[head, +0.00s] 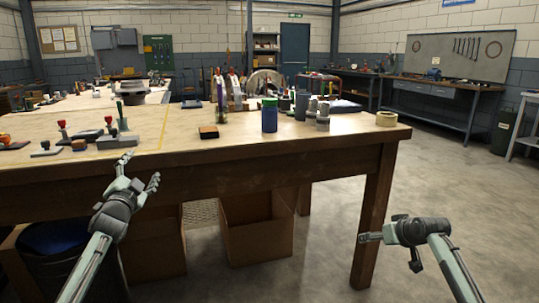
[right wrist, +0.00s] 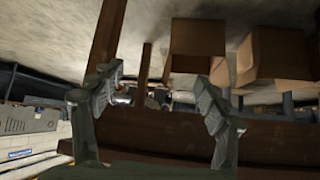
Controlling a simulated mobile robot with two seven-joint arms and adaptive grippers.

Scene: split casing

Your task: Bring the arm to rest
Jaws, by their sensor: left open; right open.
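My left gripper (head: 141,170) is in front of the near edge of the wooden workbench (head: 240,158) in the head view. Its fingers are spread and nothing is between them. My right gripper (head: 388,252) is off to the right of the bench's front leg, over bare floor. In the right wrist view its two fingers (right wrist: 158,76) stand apart with nothing held between them. Both forearms come up from the bottom of the head view.
On the bench stand a blue bottle with a green cap (head: 269,115), a tape roll (head: 386,119), grey containers (head: 322,122) and red-knobbed tools (head: 63,131). Cardboard boxes (head: 257,240) and a dark bin (head: 65,275) are below. The floor (head: 460,185) at right is clear.

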